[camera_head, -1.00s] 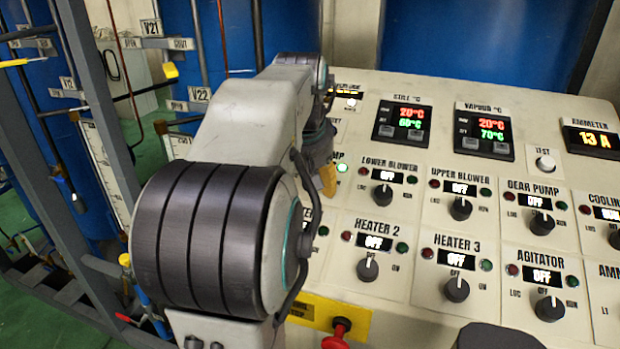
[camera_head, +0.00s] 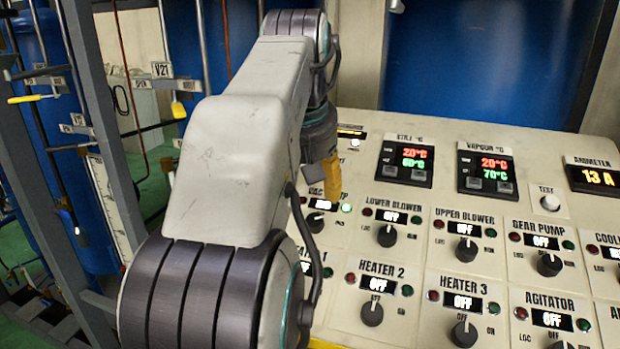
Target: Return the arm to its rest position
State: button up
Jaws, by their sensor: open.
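My arm (camera_head: 235,150) rises from the bottom left and bends over at the top, in front of the left end of the control panel (camera_head: 365,240). My gripper (camera_head: 331,178) hangs from the arm's end, pointing down above the panel's left side. Only its yellow finger part shows clearly, and the rest is hidden behind the arm's end. It appears apart from the vacuum pump knob (camera_head: 316,222) below it. I see nothing held in it.
Knobs for the blowers, gear pump, heaters and agitator (camera_head: 563,345) cover the panel. A still display (camera_head: 405,162) and a vapour display (camera_head: 487,172) stand above them. A grey metal frame (camera_head: 95,130) with pipes and valves is close on the left.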

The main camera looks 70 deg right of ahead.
jog(key=shift+a+r, duration=0.15)
jog(key=shift+r, duration=0.15)
dwell(0.6)
jog(key=w+a+f+n+t+y, duration=0.1)
jog(key=w+a+f+n, duration=0.2)
jog(key=w+a+f, duration=0.35)
jog(key=w+a+f+n+t+y, duration=0.1)
jog(key=w+a+f+n+t, duration=0.15)
jog(key=w+a, duration=0.6)
jog(key=s+a+f+n+y, duration=0.1)
jog(key=a+f+n, duration=0.1)
jog(key=a+f, duration=0.4)
jog(key=s+a+f+n+y, duration=0.1)
jog(key=s+a+f+n, duration=0.1)
jog(key=a+f, duration=0.5)
jog(key=a, duration=0.5)
jog(key=shift+a+f+y, duration=0.2)
jog(key=shift+f+y, duration=0.1)
jog(key=shift+s+d, duration=0.1)
jog(key=shift+s, duration=0.05)
